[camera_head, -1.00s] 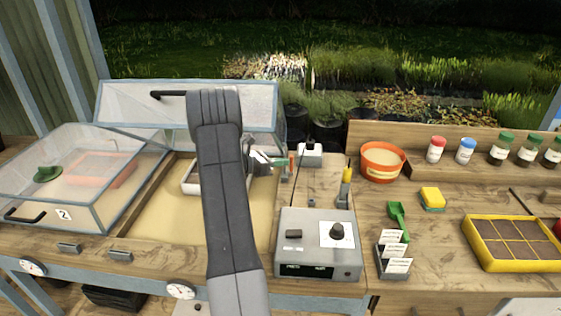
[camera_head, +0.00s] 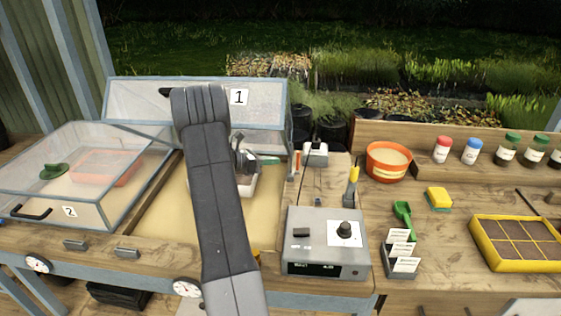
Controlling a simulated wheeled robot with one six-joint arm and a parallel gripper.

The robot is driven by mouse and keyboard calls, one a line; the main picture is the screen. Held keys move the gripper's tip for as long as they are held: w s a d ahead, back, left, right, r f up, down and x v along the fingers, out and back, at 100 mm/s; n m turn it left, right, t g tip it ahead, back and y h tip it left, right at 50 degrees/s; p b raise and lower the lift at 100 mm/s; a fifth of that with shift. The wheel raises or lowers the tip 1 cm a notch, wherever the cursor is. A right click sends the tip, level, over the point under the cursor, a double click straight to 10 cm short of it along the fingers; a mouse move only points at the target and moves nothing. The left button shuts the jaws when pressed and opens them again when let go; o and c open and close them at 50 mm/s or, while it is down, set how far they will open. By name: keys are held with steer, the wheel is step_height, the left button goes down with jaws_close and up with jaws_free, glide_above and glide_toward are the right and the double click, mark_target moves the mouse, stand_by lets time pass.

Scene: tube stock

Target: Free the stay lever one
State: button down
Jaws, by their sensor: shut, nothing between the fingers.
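The lid of frame one (camera_head: 265,105), marked 1, stands open and tilted back behind its sandy bed (camera_head: 160,215). At its right edge are a short green bar (camera_head: 268,161) and a small upright orange piece (camera_head: 297,164); I cannot tell for certain which is stay lever one. My gripper (camera_head: 246,163) is shut and empty, just left of the green bar and over the bed. Whether it touches the bar is unclear. My arm hides part of the lid and bed.
A pale tray (camera_head: 247,184) lies in the bed, partly hidden. Frame two (camera_head: 100,212) is closed at left. A grey control box (camera_head: 325,262) stands front right, with a yellow-handled tool (camera_head: 353,178) behind it. An orange pot (camera_head: 372,172) stands farther right.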

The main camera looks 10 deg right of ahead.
mark_target(297, 159)
steer(key=v, duration=0.7)
steer(key=shift+a+r+b, duration=0.3)
steer(key=shift+b, duration=0.15)
steer(key=shift+d, duration=0.15)
steer(key=x, duration=0.4)
steer(key=p+x, duration=0.1)
steer(key=x, duration=0.4)
steer(key=p+x, duration=0.1)
steer(key=x, duration=0.3)
steer(key=shift+d+r, duration=0.15)
steer(key=shift+d, duration=0.25)
steer(key=shift+s+a, duration=0.15)
steer(key=shift+s, duration=0.15)
steer(key=shift+w, duration=0.15)
